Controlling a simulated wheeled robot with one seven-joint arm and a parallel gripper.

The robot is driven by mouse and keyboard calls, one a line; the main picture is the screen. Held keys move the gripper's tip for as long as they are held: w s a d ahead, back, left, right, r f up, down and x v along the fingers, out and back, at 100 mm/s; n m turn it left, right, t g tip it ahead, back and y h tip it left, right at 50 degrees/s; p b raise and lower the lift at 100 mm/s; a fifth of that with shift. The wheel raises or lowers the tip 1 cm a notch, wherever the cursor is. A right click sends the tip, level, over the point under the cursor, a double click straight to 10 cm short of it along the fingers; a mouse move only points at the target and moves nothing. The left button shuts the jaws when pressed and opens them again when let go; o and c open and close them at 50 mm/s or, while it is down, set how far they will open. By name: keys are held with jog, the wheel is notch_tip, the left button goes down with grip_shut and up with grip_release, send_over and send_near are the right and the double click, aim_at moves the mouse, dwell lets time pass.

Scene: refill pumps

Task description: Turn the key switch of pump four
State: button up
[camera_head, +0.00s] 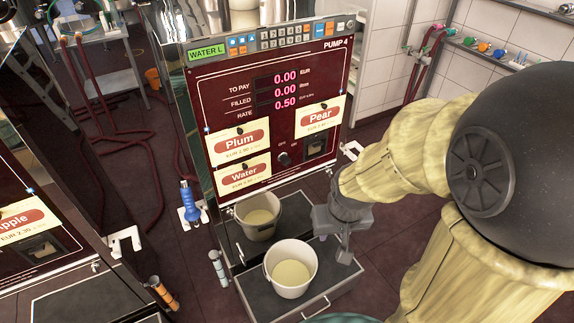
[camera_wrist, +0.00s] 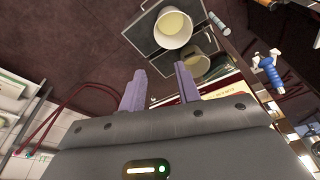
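Pump 4 (camera_head: 225,90) stands upright in the middle of the head view, with a dark red front panel. Its key switch (camera_head: 284,158) is a small dark round knob low on the panel, between the Water card and a dark slot; its turned position is too small to read. My gripper (camera_head: 344,252) is in front of the pump, below and right of the switch, pointing down and apart from the panel. In the wrist view the two fingers of my gripper (camera_wrist: 160,84) are spread with nothing between them. I cannot make out the switch in the wrist view.
A white bucket (camera_head: 290,270) with yellowish liquid stands on the dark platform (camera_head: 335,277) beside my gripper. A similar bucket shape (camera_head: 258,217) behind may be its reflection. A blue nozzle (camera_head: 190,206) hangs left of the pump. Another pump (camera_head: 40,185) stands at the left.

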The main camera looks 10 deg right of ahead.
jog(key=w+f+m+t+y+b, duration=0.3)
jog(key=w+f+t+b, duration=0.4)
jog(key=w+b, duration=0.3)
jog(key=w+d+f+m+t+y+b, duration=0.1)
jog(key=w+f+m+t+y+b, duration=0.2)
jog(key=w+f+t+b, duration=0.4)
jog(key=w+f+m+b, duration=0.1)
jog(key=w+f+b, duration=0.1)
jog(key=w, duration=0.3)
jog(key=shift+w+f+m+y+b, duration=0.3)
jog(key=shift+y+b, duration=0.1)
jog(key=shift+b, duration=0.1)
